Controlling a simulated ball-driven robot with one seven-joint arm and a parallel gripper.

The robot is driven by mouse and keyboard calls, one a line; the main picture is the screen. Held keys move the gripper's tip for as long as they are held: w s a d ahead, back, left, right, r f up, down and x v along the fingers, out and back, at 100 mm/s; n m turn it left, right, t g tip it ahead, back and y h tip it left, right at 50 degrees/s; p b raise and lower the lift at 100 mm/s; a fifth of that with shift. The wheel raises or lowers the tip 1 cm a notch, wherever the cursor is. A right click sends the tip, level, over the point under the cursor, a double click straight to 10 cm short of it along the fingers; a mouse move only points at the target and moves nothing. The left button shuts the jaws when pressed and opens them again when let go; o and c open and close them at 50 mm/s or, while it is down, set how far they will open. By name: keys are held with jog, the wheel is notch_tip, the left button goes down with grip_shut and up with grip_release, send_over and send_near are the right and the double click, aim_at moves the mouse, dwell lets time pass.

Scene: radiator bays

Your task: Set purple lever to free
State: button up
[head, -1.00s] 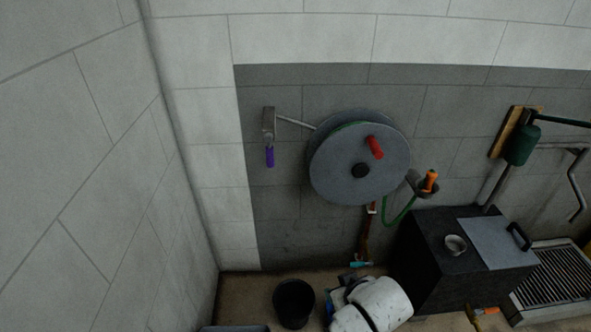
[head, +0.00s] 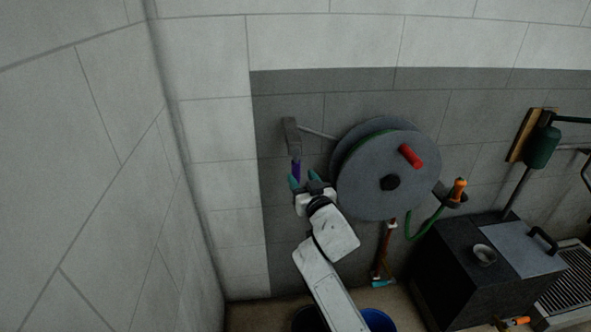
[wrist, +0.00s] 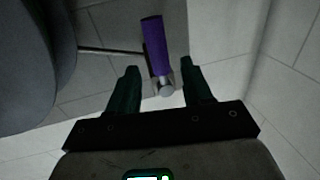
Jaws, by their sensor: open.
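The purple lever (head: 296,168) hangs down from a grey metal bracket (head: 291,135) on the dark wall panel, left of the hose reel. In the wrist view my gripper (wrist: 160,73) has dark green fingers on both sides of the lever, with nothing gripped. I cannot tell whether a finger touches it.
The large grey reel (head: 385,175) with a red handle (head: 411,156) stands close to the right of my gripper. A thin rod (head: 318,132) joins the bracket to the reel. A black box (head: 465,275) stands lower right. The wall to the left is bare.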

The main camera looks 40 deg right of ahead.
aim_at(298, 171)
jog(key=shift+b+x, duration=0.35)
jog(key=shift+x, duration=2.55)
jog(key=shift+c, duration=0.5)
grip_shut()
